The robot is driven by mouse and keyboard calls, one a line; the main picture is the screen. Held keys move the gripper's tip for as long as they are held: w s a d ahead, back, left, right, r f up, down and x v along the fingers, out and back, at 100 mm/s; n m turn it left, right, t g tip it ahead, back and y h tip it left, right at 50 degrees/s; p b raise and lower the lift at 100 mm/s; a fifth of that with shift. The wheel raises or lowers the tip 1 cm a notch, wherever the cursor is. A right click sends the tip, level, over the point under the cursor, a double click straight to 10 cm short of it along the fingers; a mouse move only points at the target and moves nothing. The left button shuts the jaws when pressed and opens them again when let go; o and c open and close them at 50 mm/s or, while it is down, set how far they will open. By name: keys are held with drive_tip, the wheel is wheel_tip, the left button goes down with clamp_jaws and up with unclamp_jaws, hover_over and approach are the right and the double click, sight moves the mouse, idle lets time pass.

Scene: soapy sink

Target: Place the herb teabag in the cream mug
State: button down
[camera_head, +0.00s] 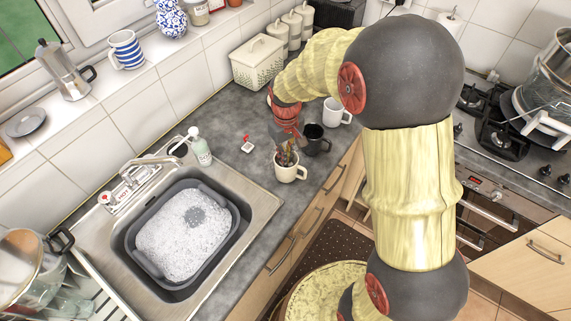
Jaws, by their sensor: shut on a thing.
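The cream mug (290,173) stands upright on the grey counter, right of the sink. My gripper (287,153) points down at the mug's opening, its fingertips at or just inside the rim. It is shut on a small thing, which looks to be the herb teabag. The fingers and rim mostly hide it, and I cannot tell whether it touches the mug.
A black mug (316,139) stands close behind right, and a white mug (337,111) farther back. A small white packet with red (247,146) lies left of my gripper. A soap bottle (200,148) stands by the sink, which holds a sudsy grey basin (236,208).

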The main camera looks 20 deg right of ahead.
drive_tip(key=shift+f+b, duration=0.45)
drive_tip(key=shift+f, duration=1.95)
drive_tip(key=shift+f, duration=0.2)
drive_tip(key=c, duration=2.3)
unclamp_jaws()
